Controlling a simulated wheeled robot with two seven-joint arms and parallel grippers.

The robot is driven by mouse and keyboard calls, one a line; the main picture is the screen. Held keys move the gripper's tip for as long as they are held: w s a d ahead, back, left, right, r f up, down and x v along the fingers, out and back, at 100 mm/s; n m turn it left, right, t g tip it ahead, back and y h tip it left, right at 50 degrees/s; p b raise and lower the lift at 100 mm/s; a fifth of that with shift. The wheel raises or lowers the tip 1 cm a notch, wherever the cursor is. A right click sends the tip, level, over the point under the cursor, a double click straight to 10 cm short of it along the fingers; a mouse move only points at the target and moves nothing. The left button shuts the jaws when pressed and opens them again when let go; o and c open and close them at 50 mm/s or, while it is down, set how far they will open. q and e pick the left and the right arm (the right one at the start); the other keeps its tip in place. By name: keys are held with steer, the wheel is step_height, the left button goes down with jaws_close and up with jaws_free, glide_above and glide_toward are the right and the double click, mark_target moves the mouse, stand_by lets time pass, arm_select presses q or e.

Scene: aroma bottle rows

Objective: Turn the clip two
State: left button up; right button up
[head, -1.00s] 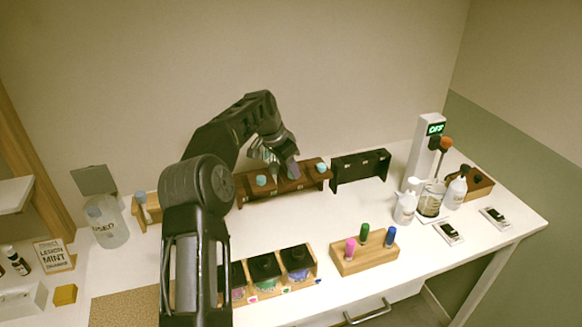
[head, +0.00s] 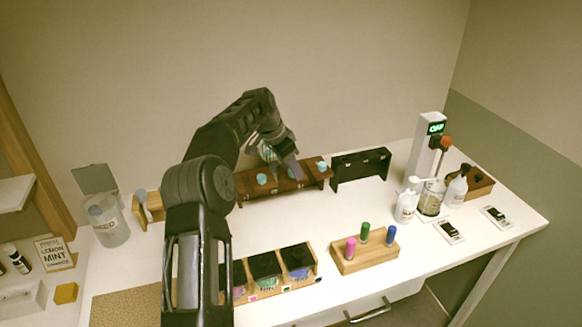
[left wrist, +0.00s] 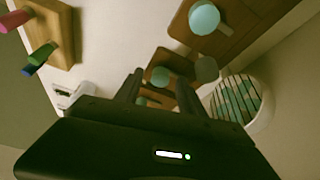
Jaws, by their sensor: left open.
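A dark brown wooden rack (head: 245,187) stands along the back of the table and carries several pale teal round caps, such as one cap (head: 262,179) at its left and one (head: 321,166) at its right. My left gripper (head: 279,164) is over the middle of this rack, pointing down, and hides part of it. In the left wrist view my left gripper (left wrist: 160,88) has its two fingers apart, with a teal cap (left wrist: 160,76) seen between and beyond them. Another teal cap (left wrist: 204,18) is larger and nearer at the top. I cannot tell which part is clip two. My right gripper is not in view.
A black rack (head: 360,166) stands right of the brown one. A wooden block (head: 364,262) with pink, green and blue pegs is at the front. An open-boxed holder (head: 315,272) lies left of it. Bottles (head: 406,206) stand at the right. The table's middle is clear.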

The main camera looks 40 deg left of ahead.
arm_select(q)
steer(key=b+v, duration=0.1)
steer(key=v, duration=0.6)
steer(key=shift+r, duration=0.35)
steer(key=shift+s, duration=0.2)
